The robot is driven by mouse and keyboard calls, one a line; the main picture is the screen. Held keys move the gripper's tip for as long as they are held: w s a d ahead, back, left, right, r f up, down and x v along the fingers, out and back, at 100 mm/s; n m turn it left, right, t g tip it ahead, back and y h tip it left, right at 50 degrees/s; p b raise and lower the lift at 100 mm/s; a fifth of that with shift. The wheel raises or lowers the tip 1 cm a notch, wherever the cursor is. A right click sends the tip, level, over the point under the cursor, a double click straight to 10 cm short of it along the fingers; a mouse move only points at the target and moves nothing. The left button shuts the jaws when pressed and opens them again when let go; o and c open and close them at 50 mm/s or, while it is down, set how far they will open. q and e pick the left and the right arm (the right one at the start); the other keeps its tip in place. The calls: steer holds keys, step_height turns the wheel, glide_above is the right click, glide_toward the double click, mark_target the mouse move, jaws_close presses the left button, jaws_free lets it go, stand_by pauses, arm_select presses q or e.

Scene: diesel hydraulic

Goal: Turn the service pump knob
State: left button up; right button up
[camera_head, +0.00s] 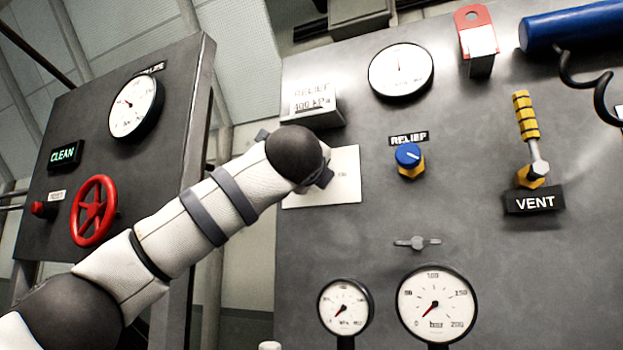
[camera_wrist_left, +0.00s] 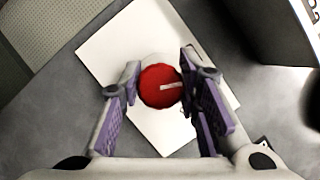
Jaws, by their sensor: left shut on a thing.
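A round red knob (camera_wrist_left: 160,86) with a white pointer mark sits in front of a white plate (camera_wrist_left: 112,62) in the left wrist view. My left gripper (camera_wrist_left: 160,78) has its two purple-padded fingers on either side of the knob and is shut on it. In the head view my left arm reaches to the white plate (camera_head: 345,178) on the large grey panel, and its wrist hides the knob and the fingers. My right gripper is in neither view.
The grey panel carries a blue RELIEF knob (camera_head: 408,156), a yellow-handled VENT lever (camera_head: 526,125), a RELIEF box (camera_head: 312,108) just above the plate, and several gauges. A left cabinet holds a red handwheel (camera_head: 94,210). A blue cylinder (camera_head: 575,27) is at upper right.

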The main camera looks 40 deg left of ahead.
arm_select(q)
steer(key=n+g, duration=0.2)
steer(key=n, duration=0.3)
steer(key=shift+n, duration=0.4)
stand_by(0.3)
steer(key=o, duration=1.2)
steer(key=v, duration=1.2)
steer(key=shift+s, duration=0.1)
